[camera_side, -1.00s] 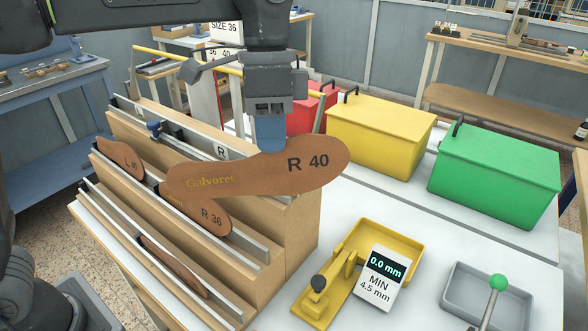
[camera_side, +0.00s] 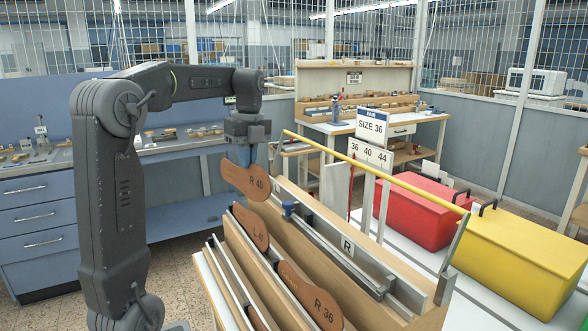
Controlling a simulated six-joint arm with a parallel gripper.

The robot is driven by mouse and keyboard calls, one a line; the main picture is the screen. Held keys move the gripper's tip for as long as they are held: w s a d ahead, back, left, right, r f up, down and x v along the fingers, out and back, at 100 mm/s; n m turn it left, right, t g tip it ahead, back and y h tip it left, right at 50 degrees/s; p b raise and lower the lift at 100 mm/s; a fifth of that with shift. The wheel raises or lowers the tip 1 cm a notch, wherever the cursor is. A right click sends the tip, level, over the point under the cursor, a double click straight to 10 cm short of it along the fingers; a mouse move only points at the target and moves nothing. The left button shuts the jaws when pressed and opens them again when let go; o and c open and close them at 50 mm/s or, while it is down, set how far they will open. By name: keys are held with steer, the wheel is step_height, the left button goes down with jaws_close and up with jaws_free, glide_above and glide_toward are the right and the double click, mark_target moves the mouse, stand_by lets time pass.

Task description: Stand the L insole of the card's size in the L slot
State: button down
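My gripper (camera_side: 244,158) is shut on the top edge of a brown insole marked R 40 (camera_side: 240,182). It holds this insole tilted at the far left end of the wooden rack (camera_side: 400,318). The card (camera_side: 371,126) reads SIZE 36. An insole with an L mark (camera_side: 247,226) stands in the rack below the held one; its size is too small to read surely. An insole marked R 36 (camera_side: 306,292) stands nearer. The upper slot has an R label (camera_side: 347,246). No L slot label can be made out. No insole marked L 36 can be read.
A yellow rail (camera_side: 385,174) runs above the rack, beside a sign with 36, 40 and 44 (camera_side: 371,154). A red box (camera_side: 415,208) and a yellow box (camera_side: 520,262) stand to the right. Part of another insole (camera_side: 256,319) shows in the lowest row.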

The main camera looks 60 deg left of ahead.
steer(key=s+a+m, duration=0.1)
steer(key=s+a, duration=0.4)
steer(key=s, duration=0.1)
step_height(320, 180, down, 16)
steer(key=shift+a+f, duration=0.15)
steer(key=shift+f, duration=0.05)
steer(key=shift+f, duration=0.1)
step_height(320, 180, down, 9)
stand_by(0.8)
steer(key=shift+f, duration=0.1)
steer(key=c, duration=1.2)
jaws_free()
steer(key=shift+c, duration=0.2)
